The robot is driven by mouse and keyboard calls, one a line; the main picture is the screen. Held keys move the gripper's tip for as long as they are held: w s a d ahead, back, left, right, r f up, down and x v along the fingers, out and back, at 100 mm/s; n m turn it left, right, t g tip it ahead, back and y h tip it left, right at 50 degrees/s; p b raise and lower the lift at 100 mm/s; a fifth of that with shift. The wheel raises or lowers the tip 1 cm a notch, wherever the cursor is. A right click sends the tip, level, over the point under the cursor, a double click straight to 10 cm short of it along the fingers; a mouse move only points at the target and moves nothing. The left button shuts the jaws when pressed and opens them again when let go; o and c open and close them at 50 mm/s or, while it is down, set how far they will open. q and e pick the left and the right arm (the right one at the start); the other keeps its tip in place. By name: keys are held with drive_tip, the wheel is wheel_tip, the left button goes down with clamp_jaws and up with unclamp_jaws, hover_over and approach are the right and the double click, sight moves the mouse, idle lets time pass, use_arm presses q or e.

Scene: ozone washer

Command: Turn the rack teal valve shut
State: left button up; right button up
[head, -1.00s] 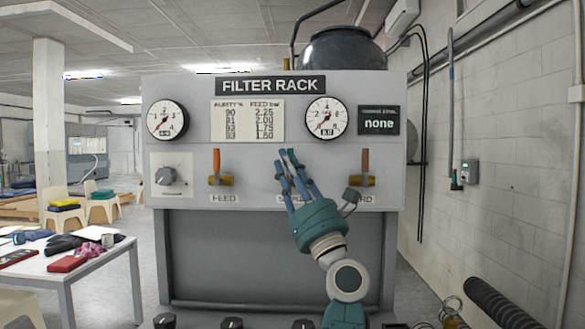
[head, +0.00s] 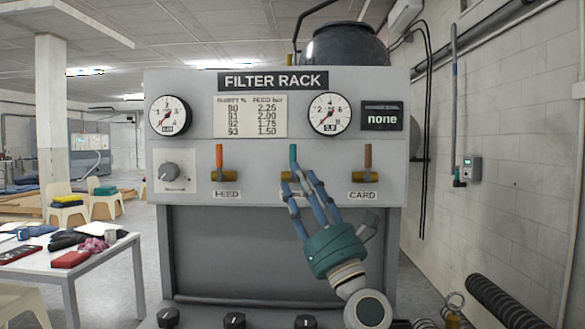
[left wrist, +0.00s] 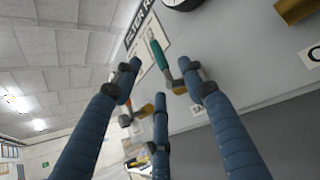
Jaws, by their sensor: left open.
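The teal valve (head: 293,154) is in the middle of the filter rack's lower row, with its teal lever pointing up from a brass body. It also shows in the left wrist view (left wrist: 160,55), just beyond my fingertips. My left gripper (head: 300,180) is open, its blue fingers spread just below and to the right of the teal lever. In the left wrist view (left wrist: 163,80) the lever lies between the two upper fingers in the picture, with nothing gripped. Whether a finger touches the valve, I cannot tell. The fingers partly cover its body and label.
A dial knob (head: 169,171) and two gauges (head: 329,114) are on the panel. A table (head: 110,250) stands at left.

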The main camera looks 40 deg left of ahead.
use_arm(q)
drive_tip(key=v, duration=0.6)
drive_tip(key=shift+d+f, duration=0.1)
drive_tip(key=shift+f, duration=0.05)
idle(0.3)
